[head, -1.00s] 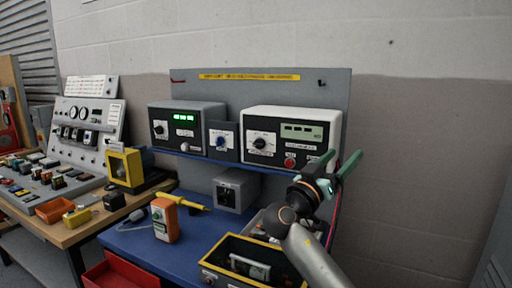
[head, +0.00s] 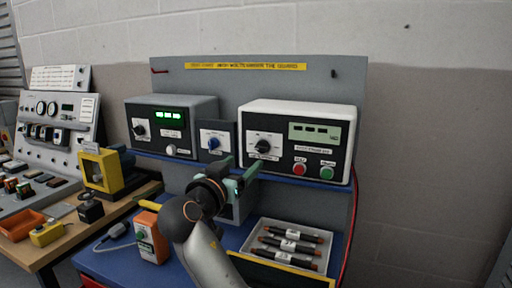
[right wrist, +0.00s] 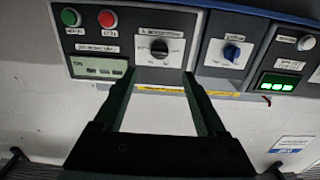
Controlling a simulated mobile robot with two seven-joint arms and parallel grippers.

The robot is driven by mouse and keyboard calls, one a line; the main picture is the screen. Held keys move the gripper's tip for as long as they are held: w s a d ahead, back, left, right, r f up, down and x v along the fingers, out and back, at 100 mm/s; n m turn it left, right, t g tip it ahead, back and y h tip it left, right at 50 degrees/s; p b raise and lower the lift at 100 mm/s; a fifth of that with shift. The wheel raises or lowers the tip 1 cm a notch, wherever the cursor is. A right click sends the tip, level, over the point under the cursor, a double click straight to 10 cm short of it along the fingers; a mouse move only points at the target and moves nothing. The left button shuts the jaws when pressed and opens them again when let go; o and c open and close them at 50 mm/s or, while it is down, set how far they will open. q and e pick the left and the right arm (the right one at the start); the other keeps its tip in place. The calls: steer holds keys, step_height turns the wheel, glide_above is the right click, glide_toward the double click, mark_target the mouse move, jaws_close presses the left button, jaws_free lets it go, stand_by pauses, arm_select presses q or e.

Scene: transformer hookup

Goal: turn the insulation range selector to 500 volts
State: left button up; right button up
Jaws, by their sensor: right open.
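The insulation tester (head: 300,138) is a white box with a black front, on the shelf at the centre right in the head view. Its range selector (head: 263,146) is a black round knob with a pale pointer mark, left of the display. The same selector knob (right wrist: 160,47) shows upside down in the right wrist view, just beyond the fingertips. My right gripper (head: 241,166) is open and empty, in front of and below the knob. In the right wrist view the gripper's fingers (right wrist: 160,78) straddle the knob's line of sight, apart from it. The scale figures are too small to read. My left gripper is out of view.
Red (head: 299,169) and green (head: 326,172) buttons sit right of the selector. A blue knob panel (head: 216,142) and a grey unit with green digits (head: 171,125) stand left.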

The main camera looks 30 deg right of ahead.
mark_target(260, 149)
steer(key=p+x, duration=0.2)
steer(key=x, duration=0.7)
steer(key=shift+w+d+r, duration=0.1)
steer(key=shift+d, duration=0.15)
steer(key=shift+w+d, duration=0.4)
steer(key=shift+d, duration=0.05)
jaws_close()
